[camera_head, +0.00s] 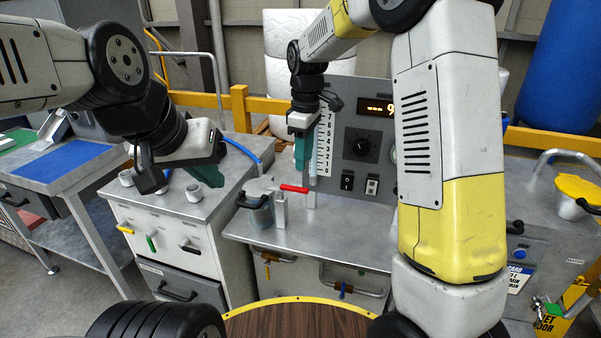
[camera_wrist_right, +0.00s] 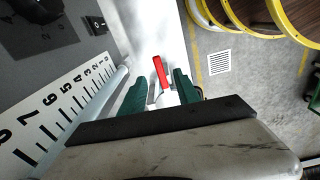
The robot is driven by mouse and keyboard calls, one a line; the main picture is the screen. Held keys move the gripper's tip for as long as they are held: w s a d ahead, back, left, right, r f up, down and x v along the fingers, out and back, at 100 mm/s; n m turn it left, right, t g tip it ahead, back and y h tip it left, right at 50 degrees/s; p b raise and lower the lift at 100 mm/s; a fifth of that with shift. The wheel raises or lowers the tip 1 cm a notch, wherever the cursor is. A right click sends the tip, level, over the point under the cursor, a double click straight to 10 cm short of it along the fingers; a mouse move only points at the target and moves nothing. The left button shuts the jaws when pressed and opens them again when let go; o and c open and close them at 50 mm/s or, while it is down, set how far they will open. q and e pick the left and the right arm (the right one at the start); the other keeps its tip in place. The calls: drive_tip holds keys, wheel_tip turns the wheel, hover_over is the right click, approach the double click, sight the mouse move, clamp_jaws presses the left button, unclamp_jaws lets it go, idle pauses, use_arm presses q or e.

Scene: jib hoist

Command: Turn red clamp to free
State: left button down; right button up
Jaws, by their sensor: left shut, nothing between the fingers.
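The red clamp (camera_head: 294,188) is a red lever on a grey post on the steel bench, beside a metal cup. It lies roughly level in the head view. In the right wrist view the red lever (camera_wrist_right: 160,71) shows ahead, in the gap between the two green fingertips. My right gripper (camera_head: 304,158) hangs above the clamp, fingers down, apart from it. The right wrist view shows its fingers (camera_wrist_right: 157,92) open with nothing held. My left gripper (camera_head: 208,173) is over the left cabinet, shut and empty, away from the clamp.
A control panel (camera_head: 362,125) with a dial, switches and a display stands behind the clamp. A numbered scale (camera_head: 324,142) and a vertical rod are close to my right gripper. The left cabinet (camera_head: 168,228) carries small cups. The bench front (camera_head: 310,252) is clear.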

sight(300, 188)
drive_tip(key=shift+w+a+f+n, duration=0.2)
drive_tip(key=shift+w+a+f, duration=0.1)
drive_tip(key=shift+f, duration=0.15)
drive_tip(key=shift+w+a+f+n, duration=0.2)
drive_tip(key=shift+w+f, duration=0.05)
drive_tip(key=shift+f, duration=0.2)
wheel_tip(300, 188, down, 8)
drive_tip(key=shift+r, duration=0.2)
clamp_jaws()
idle(0.8)
